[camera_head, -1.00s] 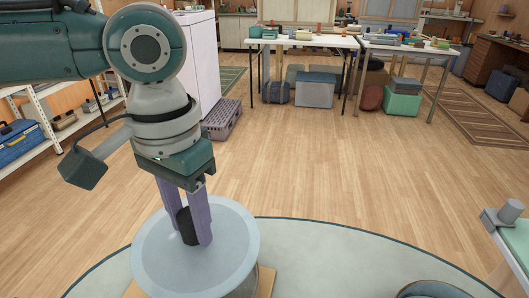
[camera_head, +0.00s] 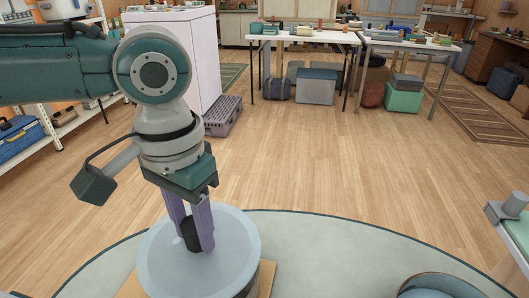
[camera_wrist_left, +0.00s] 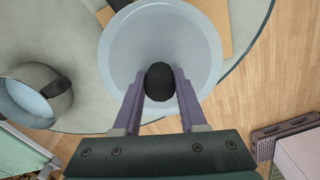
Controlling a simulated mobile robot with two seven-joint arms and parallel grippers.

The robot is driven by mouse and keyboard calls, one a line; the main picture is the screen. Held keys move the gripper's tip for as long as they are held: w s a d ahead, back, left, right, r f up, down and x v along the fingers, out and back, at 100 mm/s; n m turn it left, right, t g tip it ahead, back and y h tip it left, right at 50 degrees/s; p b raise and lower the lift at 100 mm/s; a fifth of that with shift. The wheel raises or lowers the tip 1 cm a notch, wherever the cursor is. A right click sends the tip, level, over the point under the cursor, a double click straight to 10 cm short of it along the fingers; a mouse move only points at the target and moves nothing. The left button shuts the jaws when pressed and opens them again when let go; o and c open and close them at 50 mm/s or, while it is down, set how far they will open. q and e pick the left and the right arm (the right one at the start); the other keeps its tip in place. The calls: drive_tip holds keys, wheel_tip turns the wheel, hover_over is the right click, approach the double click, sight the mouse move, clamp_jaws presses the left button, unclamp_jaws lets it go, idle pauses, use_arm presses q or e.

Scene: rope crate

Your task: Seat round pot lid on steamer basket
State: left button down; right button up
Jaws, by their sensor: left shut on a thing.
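The round pot lid (camera_head: 160,268) is a pale blue disc with a black knob (camera_head: 189,236). My left gripper (camera_head: 194,246) points down and is shut on the knob, with a finger on each side. The lid also shows in the wrist view (camera_wrist_left: 125,42), with the knob (camera_wrist_left: 159,82) between the fingertips. Below the lid's right edge in the head view, a narrow strip of a darker grey-brown side (camera_head: 250,285) shows, probably the steamer basket. The lid hides the rest, so I cannot tell whether they touch. My right gripper is not in view.
A tan board (camera_head: 267,277) lies beneath, on a rounded pale table (camera_head: 340,255). An open round grey vessel (camera_head: 437,285) with a blue inside stands to the right. The tabletop between them is clear. A pale green surface with a grey fixture (camera_head: 507,211) is at far right.

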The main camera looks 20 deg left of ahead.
sight(199, 250)
use_arm(q)
drive_tip(key=shift+f, duration=0.15)
drive_tip(key=shift+f+b, duration=0.5)
drive_tip(key=shift+f, duration=1)
drive_tip(key=shift+f+b, duration=0.35)
drive_tip(key=shift+f, duration=0.45)
idle(0.5)
drive_tip(key=shift+c, duration=1.9)
unclamp_jaws()
wheel_tip(199, 250, up, 10)
drive_tip(key=p, duration=0.2)
drive_tip(key=shift+p, duration=0.3)
